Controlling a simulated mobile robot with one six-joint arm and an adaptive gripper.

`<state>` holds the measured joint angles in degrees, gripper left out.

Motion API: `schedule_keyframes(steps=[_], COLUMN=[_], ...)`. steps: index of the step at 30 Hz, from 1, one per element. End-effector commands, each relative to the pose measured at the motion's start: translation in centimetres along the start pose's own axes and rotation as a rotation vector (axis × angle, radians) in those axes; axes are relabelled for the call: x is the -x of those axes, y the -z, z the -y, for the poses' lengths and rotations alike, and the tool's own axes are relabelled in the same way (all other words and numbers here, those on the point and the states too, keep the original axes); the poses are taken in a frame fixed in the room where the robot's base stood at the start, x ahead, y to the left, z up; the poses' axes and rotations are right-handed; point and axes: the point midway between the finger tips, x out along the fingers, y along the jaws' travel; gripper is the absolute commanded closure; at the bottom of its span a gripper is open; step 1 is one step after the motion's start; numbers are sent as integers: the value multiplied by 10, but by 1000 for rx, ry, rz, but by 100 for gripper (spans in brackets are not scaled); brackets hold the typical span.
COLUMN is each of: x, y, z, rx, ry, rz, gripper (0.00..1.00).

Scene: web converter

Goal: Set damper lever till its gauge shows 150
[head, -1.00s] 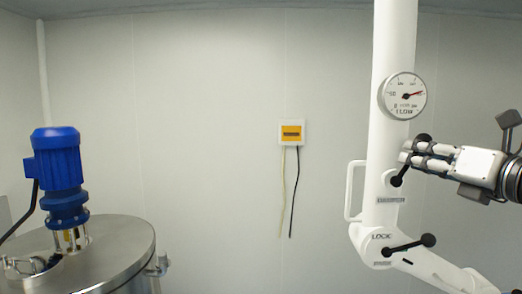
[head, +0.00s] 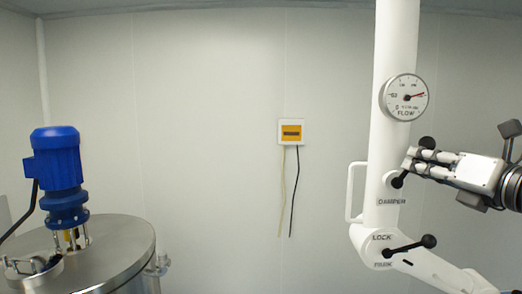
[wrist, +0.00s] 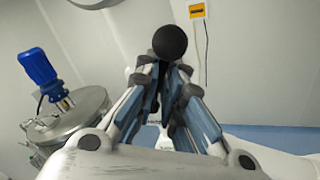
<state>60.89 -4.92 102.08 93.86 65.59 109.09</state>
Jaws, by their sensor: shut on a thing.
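The damper lever (head: 427,143) is black with a round knob, on the white column above the DAMPER label; it tilts up to the right. My gripper (head: 410,161) is shut on the lever, its fingers coming from the right and hiding much of the shaft. In the wrist view the black knob (wrist: 170,43) sticks out just beyond the fingertips (wrist: 165,68). The round FLOW gauge (head: 404,97) is on the column above the lever.
A second black lever (head: 412,246) sits lower, beside the LOCK label. A white handle (head: 351,191) stands left of the column. A steel vessel (head: 105,250) with a blue motor (head: 57,165) is at the left. A yellow-fronted box (head: 291,132) hangs on the wall.

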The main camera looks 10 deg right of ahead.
Motion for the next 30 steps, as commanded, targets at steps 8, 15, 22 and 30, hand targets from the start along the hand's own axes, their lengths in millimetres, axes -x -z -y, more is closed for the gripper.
schedule_keyframes(steps=[8,15,22,30], x=[4,4,4,4], y=[-10,-10,-10,-10], z=[3,4,4,4], rx=[-118,-116,-116,-116], ry=[-19,-19,-18,-18], rz=[61,60,61,61], gripper=[100,86,71,71])
